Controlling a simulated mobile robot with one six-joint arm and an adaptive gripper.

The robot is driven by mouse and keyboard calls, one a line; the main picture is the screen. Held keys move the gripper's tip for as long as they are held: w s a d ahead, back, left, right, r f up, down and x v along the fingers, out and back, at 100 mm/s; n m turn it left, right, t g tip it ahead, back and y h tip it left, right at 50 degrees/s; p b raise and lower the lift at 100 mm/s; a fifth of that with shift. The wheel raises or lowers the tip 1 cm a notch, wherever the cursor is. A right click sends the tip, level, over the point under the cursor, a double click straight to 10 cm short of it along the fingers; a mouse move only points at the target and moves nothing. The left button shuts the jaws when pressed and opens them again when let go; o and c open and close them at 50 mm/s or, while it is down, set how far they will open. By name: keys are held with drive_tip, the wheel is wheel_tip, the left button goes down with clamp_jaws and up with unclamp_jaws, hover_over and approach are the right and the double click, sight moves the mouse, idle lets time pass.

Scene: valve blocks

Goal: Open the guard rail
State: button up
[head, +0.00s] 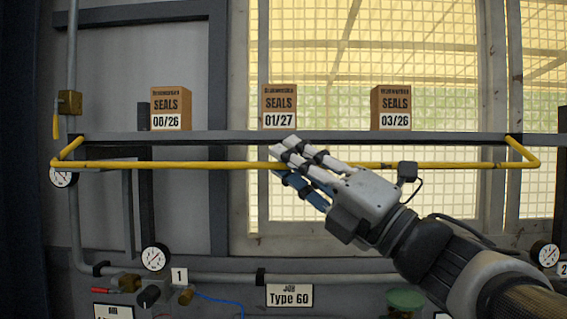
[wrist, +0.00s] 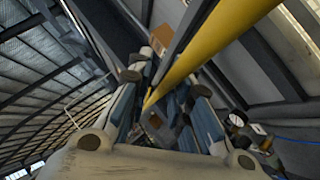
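The guard rail is a yellow bar (head: 190,165) running level in front of the shelf, with bent ends joined to the shelf at left and right. My gripper (head: 279,164) is at the middle of the bar, coming from the lower right. Its fingers are apart, white ones above the bar and blue-padded ones below. In the wrist view the bar (wrist: 215,45) runs between the spread fingers (wrist: 165,88). I cannot tell whether any finger touches it. The shelf (head: 340,138) carries three SEALS boxes: 00/26 (head: 171,107), 01/27 (head: 279,105) and 03/26 (head: 391,107).
Below the shelf are pipes, gauges (head: 154,257) and a valve with a red handle (head: 103,289) at the lower left. A yellow-handled valve (head: 69,103) is on the left upright pipe. A "Type 60" sign (head: 289,296) hangs below. A mesh window lies behind.

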drive_tip(key=shift+o, duration=1)
drive_tip(key=shift+d+f, duration=0.15)
drive_tip(key=shift+d, duration=0.05)
drive_tip(key=v, duration=0.7)
drive_tip(key=shift+s, duration=0.15)
